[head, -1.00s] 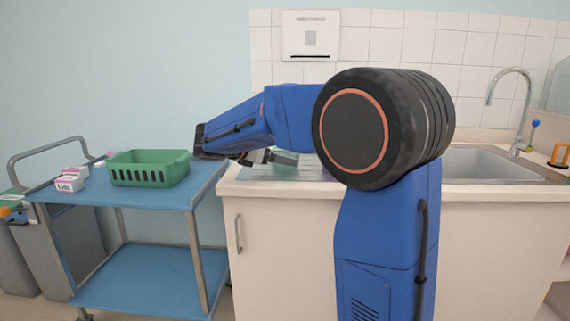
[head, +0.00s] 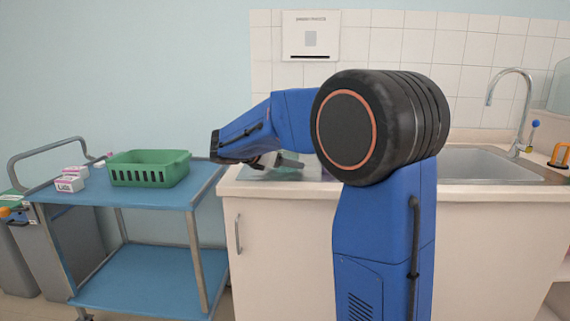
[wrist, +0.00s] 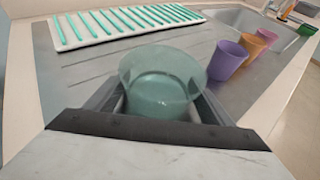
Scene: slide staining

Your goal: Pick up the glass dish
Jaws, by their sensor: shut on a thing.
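The glass dish (wrist: 162,78) is a clear, greenish round bowl in the middle of the wrist view. My gripper (wrist: 162,100) is shut on it, with a finger on each side of the dish. Whether the dish touches the surface below cannot be told. In the head view, my gripper (head: 290,161) is over the left end of the counter, and the dish is mostly hidden behind my arm.
A sink (head: 490,163) is at right. A blue trolley (head: 180,197) with a green basket (head: 148,168) stands left.

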